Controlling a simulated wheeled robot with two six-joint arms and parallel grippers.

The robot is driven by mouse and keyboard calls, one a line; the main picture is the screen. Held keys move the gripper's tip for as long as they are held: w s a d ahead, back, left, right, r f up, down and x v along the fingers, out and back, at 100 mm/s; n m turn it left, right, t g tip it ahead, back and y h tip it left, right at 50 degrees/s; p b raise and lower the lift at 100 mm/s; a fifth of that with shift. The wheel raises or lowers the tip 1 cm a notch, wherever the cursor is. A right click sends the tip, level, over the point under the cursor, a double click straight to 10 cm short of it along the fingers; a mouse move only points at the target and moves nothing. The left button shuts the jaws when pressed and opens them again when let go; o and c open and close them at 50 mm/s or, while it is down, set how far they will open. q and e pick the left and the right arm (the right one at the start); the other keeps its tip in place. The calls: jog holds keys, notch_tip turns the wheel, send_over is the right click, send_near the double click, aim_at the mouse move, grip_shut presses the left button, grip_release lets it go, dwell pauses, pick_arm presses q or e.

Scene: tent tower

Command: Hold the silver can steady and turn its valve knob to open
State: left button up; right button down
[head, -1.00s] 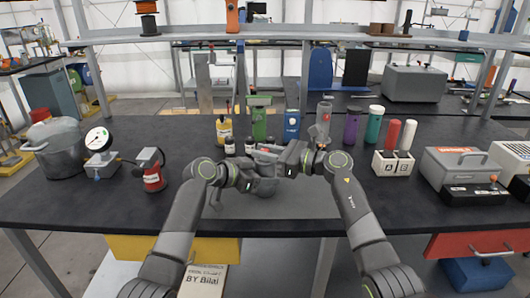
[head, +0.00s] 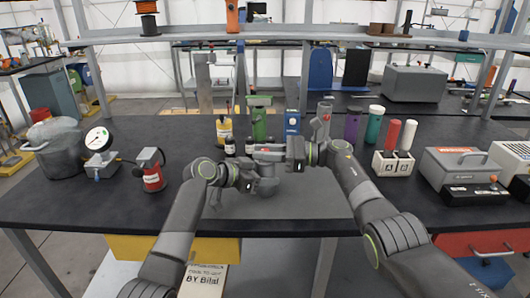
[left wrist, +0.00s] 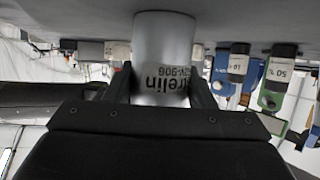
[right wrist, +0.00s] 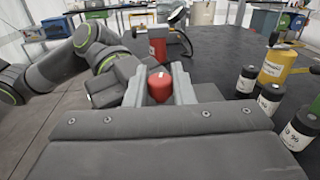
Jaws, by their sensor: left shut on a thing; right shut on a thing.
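The silver can (left wrist: 163,45) stands on the workbench and fills the middle of the left wrist view, with dark lettering on its side. In the head view only part of it (head: 266,187) shows below my grippers. My left gripper (head: 258,178) is shut around the can's body from the left, with a finger on each side. The red valve knob (right wrist: 159,86) is between the fingers of my right gripper (right wrist: 159,90), which is shut on it above the can. In the head view my right gripper (head: 268,153) hides most of the knob.
Behind the can stand a yellow bottle (head: 223,129), a green canister (head: 259,122) and small dark bottles. A red can (head: 153,177) and a gauge (head: 97,139) are at left. A white block (head: 393,164) with red and white cylinders is at right. The front bench surface is mostly clear.

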jog(key=shift+d+f, duration=0.1)
jog(key=shift+f, duration=0.1)
jog(key=c, duration=1.6)
grip_release()
jog(key=shift+o, duration=0.2)
jog(key=shift+r, duration=0.1)
jog(key=s+d, duration=0.1)
jog(key=d, duration=1.1)
